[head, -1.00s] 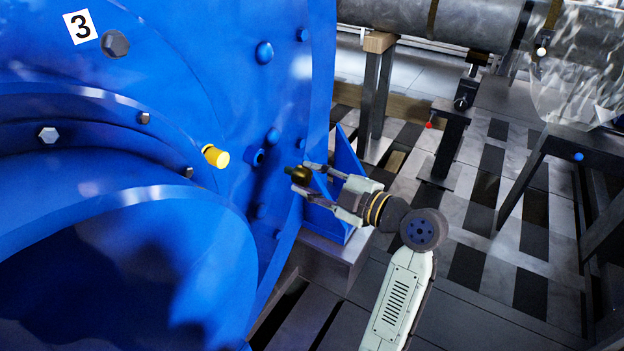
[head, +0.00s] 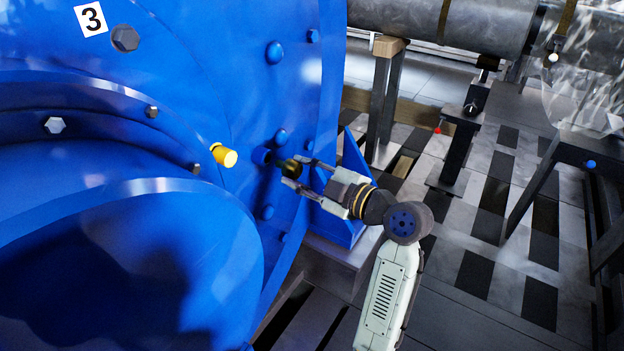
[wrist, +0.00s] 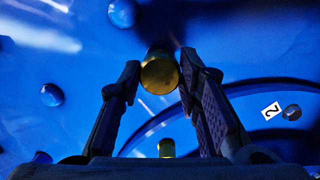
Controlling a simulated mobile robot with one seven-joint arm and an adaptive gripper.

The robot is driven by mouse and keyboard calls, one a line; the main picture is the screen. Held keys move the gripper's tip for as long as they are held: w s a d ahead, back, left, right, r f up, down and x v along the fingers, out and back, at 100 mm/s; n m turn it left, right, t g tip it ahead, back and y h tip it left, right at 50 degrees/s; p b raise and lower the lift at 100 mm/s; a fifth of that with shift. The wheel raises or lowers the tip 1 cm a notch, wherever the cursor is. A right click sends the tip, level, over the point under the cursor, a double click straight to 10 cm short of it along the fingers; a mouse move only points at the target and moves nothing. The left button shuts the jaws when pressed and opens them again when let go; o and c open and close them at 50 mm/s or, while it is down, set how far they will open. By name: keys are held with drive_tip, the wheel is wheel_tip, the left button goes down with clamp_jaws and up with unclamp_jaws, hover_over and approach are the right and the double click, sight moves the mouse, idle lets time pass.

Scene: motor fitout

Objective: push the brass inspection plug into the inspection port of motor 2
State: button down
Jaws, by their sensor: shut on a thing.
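My gripper (head: 293,171) is shut on the brass inspection plug (head: 289,167), whose dark front end points at the big blue motor (head: 240,60). A round blue port (head: 261,156) sits in the motor face just ahead of the plug. The plug's front is at or very near the port; I cannot tell whether it has entered. In the wrist view, the plug's round brass end (wrist: 160,74) sits between my gripper's fingertips (wrist: 160,64) and hides most of what lies behind it. A plate marked 2 (wrist: 271,110) shows at right there; the head view shows a plate marked 3 (head: 91,19).
A yellow capped fitting (head: 224,156) sticks out of the motor left of the port. Bolt heads (head: 274,52) stud the face around it. A blue bracket (head: 348,190) stands close behind my gripper.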

sight(282, 163)
drive_tip(key=shift+w+a, duration=0.35)
drive_tip(key=shift+a, duration=0.15)
drive_tip(key=shift+b, duration=1.3)
idle(1.2)
drive_tip(key=shift+b+x, duration=0.6)
drive_tip(key=shift+x, duration=1.15)
drive_tip(key=c, duration=1.1)
unclamp_jaws()
drive_tip(key=shift+s+a+r, duration=0.2)
drive_tip(key=shift+d, duration=0.1)
drive_tip(key=v, duration=1.2)
drive_tip(key=shift+f, duration=0.1)
